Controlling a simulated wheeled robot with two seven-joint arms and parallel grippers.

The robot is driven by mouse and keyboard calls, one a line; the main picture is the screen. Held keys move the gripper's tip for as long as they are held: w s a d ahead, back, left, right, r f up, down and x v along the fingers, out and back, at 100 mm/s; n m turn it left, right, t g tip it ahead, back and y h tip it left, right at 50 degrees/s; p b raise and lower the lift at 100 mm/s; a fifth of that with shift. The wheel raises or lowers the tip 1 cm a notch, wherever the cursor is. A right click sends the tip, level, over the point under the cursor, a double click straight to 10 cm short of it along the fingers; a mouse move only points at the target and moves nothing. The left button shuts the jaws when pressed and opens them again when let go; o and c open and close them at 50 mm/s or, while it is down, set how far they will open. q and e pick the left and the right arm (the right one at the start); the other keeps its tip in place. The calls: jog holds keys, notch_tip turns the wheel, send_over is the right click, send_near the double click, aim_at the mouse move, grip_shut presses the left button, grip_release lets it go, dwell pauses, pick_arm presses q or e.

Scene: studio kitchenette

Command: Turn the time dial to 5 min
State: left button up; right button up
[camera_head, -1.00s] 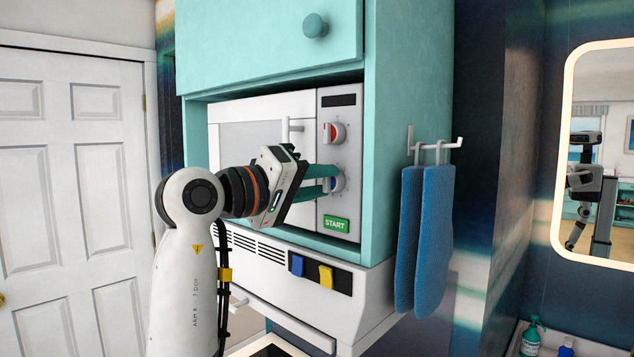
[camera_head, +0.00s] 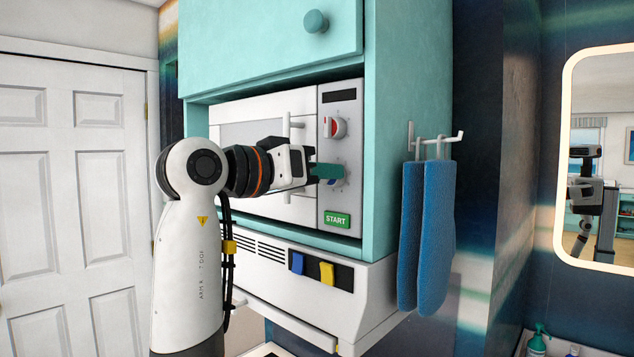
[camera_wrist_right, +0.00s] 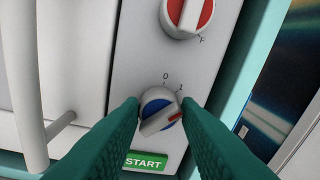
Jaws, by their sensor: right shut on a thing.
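The time dial (camera_wrist_right: 158,113) is a white knob with a blue face and a red pointer mark, on the microwave's control panel (camera_wrist_right: 125,50). In the wrist view its bar is tilted and the red mark points to the right, a little past the printed "1". My right gripper (camera_wrist_right: 160,106) has one teal finger on each side of the dial and is shut on it. In the head view the gripper (camera_head: 332,173) reaches the panel from the left and hides most of the dial. My left gripper is not in view.
A red-faced dial (camera_head: 335,128) sits above and a green START button (camera_head: 337,220) below. The microwave door handle (camera_head: 288,126) stands out left of the panel. Blue mitts (camera_head: 428,235) hang from a hook right of the teal cabinet (camera_head: 408,90).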

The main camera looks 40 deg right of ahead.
jog(key=shift+s+f+m+t+h+b, duration=0.15)
jog(key=shift+m+t+b, duration=0.8)
jog(key=shift+m, duration=3.9)
jog(key=shift+s+m+t+h+b, duration=0.2)
jog(key=shift+m+b, duration=1.4)
jog(key=shift+m, duration=3.2)
jog(key=shift+f+m+t+h+b, duration=0.15)
jog(key=shift+m+t+b, duration=0.8)
jog(key=shift+m, duration=3.9)
jog(key=shift+r+g+b, duration=0.15)
jog(key=shift+g+b, duration=0.15)
jog(key=shift+b, duration=0.05)
jog(key=o, duration=0.8)
jog(key=shift+d, duration=0.1)
jog(key=shift+o, duration=0.8)
jog(key=shift+d+f, duration=0.2)
jog(key=shift+a, duration=0.1)
